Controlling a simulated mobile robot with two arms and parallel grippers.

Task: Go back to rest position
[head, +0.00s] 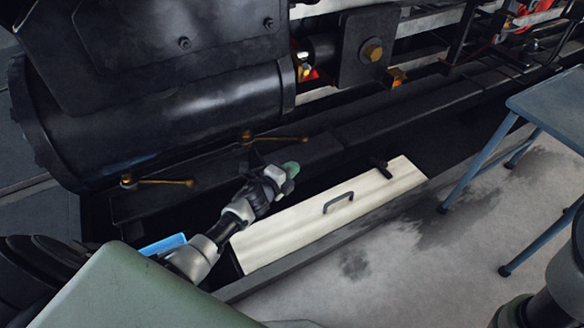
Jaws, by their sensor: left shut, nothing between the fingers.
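My left arm reaches in from the lower left, across the near side of the tram. My left gripper (252,150) is small and dark at the end of this arm, against the dark frame. It is shut and holds nothing. It is close to the pivot of a brass lever (282,139); whether they touch I cannot tell. A second brass lever (165,182) is further left. Part of my right arm shows at the lower right edge; its gripper is out of view.
A long cream panel (285,235) with a black handle (338,203) lies below my left wrist. A blue object (163,244) is partly hidden beside my left arm. A blue-grey table (555,105) stands at the right. The grey floor (400,265) between is clear, with dark stains.

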